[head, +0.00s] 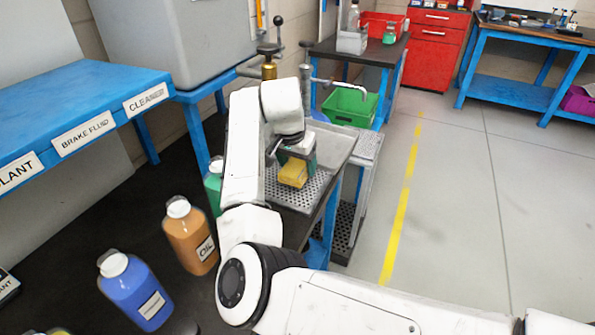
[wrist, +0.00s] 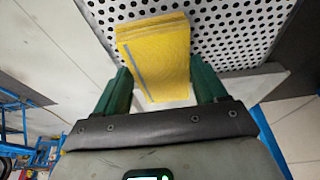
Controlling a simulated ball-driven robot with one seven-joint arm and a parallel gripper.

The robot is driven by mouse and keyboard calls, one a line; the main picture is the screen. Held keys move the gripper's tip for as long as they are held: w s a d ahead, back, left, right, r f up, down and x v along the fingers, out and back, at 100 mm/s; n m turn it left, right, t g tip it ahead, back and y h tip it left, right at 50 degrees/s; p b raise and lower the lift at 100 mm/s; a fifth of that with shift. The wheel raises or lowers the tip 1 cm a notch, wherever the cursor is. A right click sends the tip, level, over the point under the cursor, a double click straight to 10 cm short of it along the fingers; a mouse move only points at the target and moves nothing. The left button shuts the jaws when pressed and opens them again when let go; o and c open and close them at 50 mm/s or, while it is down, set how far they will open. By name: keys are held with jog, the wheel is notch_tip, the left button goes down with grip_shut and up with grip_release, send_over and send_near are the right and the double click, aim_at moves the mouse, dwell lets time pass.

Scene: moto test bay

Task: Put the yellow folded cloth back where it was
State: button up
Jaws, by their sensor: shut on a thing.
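The yellow folded cloth (head: 293,173) is a small thick stack of layers. It is between the dark green fingers of my gripper (head: 298,160), which is shut on it. In the wrist view the cloth (wrist: 158,50) sticks out past the fingers of my gripper (wrist: 162,82), with a grey stripe along one side. Behind it is a perforated metal tray (head: 320,183), which also fills the top of the wrist view (wrist: 235,35). I cannot tell whether the cloth touches the tray.
A brown oil bottle (head: 190,236), a blue bottle (head: 134,291) and a green bottle (head: 213,186) stand on the dark bench on the left. A green bin (head: 350,106) is beyond the tray. A blue labelled shelf (head: 70,105) is at left. The floor on the right is clear.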

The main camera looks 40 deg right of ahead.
aim_at(296, 168)
jog(key=shift+f, duration=1.45)
jog(key=shift+s+f, duration=0.1)
jog(key=shift+f, duration=0.05)
jog(key=o, duration=1)
jog(key=v, duration=1.2)
